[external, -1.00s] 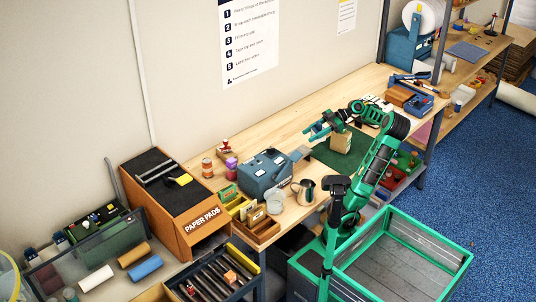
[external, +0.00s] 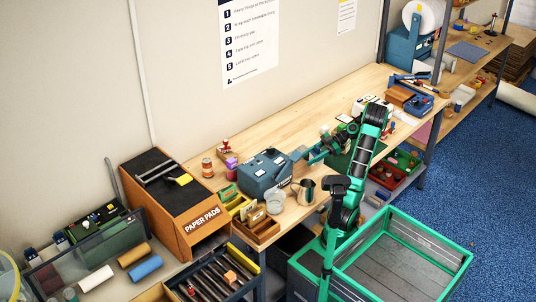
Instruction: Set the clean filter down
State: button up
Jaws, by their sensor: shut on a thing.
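My gripper (external: 312,157) is low over the workbench, just right of the blue-grey machine (external: 265,174) and close to the grey part (external: 298,153) at that machine's right end. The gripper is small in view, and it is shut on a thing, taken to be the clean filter. The filter's shape and colour cannot be made out, and I cannot tell whether it touches the bench or the machine. The green mat (external: 337,162) lies to the right of the gripper, partly hidden by my arm.
A metal jug (external: 305,192) and a clear glass cup (external: 275,203) stand in front of the machine. Small wooden bins (external: 262,231) sit at the bench's front edge.

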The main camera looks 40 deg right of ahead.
notch_tip(320, 180, down, 11)
jog(key=shift+r, duration=0.1)
dwell(0.5)
jog(key=o, duration=1.1)
jog(key=shift+c, duration=0.2)
jog(key=v, duration=1.2)
jog(key=shift+w, duration=0.1)
